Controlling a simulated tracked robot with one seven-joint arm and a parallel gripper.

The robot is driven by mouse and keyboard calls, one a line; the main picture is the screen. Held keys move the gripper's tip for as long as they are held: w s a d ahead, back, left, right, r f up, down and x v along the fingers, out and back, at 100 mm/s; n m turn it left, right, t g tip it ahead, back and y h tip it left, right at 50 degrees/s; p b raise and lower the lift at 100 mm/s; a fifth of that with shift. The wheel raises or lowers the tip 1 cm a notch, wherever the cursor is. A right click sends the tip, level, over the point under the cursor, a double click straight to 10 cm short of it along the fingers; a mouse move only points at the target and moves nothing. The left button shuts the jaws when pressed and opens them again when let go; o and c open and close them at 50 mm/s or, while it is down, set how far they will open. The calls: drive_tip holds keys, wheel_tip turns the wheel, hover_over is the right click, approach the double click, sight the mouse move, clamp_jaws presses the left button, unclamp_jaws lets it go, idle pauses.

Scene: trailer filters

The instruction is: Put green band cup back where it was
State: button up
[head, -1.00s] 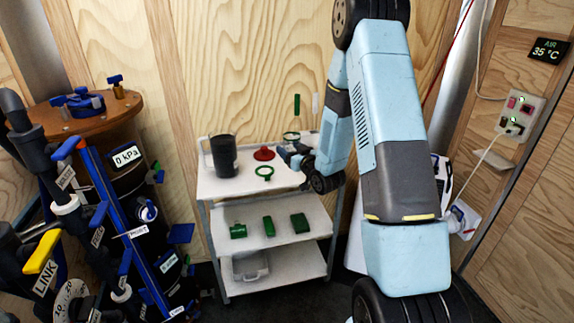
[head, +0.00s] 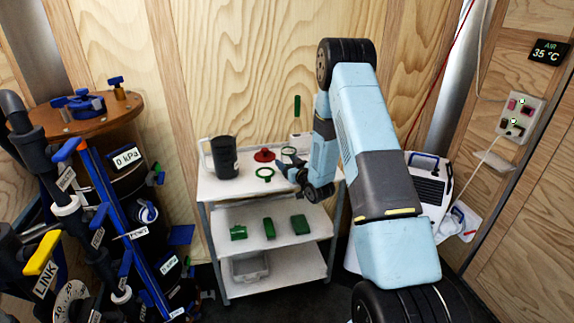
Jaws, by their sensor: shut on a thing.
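A small clear cup (head: 288,151) shows at the tips of my gripper (head: 286,161), over the right part of the cart's top shelf. I take it for the green band cup; its band is too small to make out. My gripper is shut on it. The gripper hides its lower part, and I cannot tell whether it touches the shelf. A green ring on a stub (head: 265,174) lies just left of my gripper. A red round piece (head: 264,155) is behind that ring.
A dark jug (head: 224,158) stands at the top shelf's left (head: 212,188). A green-handled tool (head: 297,108) stands upright behind my gripper. A pipe rig (head: 95,215) is at left.

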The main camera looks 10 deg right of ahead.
drive_tip(key=shift+f, duration=0.35)
drive_tip(key=shift+f, duration=0.1)
drive_tip(key=o, duration=1.2)
drive_tip(key=shift+c, duration=0.2)
